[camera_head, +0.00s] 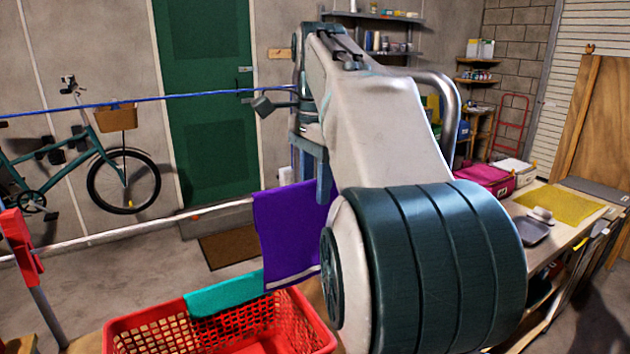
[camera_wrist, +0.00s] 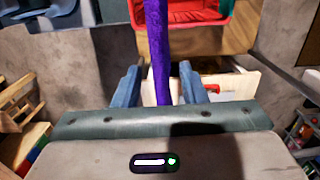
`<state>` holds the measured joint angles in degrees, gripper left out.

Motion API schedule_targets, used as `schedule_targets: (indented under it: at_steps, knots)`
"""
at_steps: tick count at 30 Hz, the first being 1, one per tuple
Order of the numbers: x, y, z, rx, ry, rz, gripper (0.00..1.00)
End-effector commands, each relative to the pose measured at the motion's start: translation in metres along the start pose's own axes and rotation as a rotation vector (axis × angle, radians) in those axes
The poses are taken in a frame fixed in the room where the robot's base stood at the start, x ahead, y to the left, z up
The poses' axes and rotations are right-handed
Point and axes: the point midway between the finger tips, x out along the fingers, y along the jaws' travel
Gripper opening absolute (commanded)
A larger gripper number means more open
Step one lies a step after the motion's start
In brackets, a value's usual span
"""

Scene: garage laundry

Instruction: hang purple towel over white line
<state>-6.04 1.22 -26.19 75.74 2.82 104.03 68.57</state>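The purple towel (camera_head: 285,235) hangs over the white line (camera_head: 150,228), its front part falling down toward the red basket. Its right side and back are hidden behind my arm in the head view. In the wrist view the towel (camera_wrist: 159,40) shows edge-on as a narrow strip running between my fingers. My gripper (camera_wrist: 158,68) is open, with a gap between each finger and the towel. In the head view my gripper (camera_head: 311,172) points down just above the towel's top edge, partly hidden by my arm.
A red basket (camera_head: 120,335) with a teal cloth (camera_head: 225,293) over its rim stands below the line. A blue line (camera_head: 150,99) runs higher behind. A red clamp (camera_head: 20,245) is on a post at left. A workbench (camera_head: 545,250) with items stands at right.

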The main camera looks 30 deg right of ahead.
Motion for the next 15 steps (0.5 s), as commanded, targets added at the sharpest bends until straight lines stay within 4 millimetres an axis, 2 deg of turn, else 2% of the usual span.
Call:
schedule_targets:
  at_steps: [5, 8, 15]
  knots:
    - [-0.006, 0.000, 0.000, 0.001, 0.000, 0.001, 0.38]
    - [-0.019, -0.001, -0.001, 0.001, 0.001, -0.001, 0.38]
    - [-0.067, -0.001, -0.001, 0.003, 0.002, -0.002, 0.38]
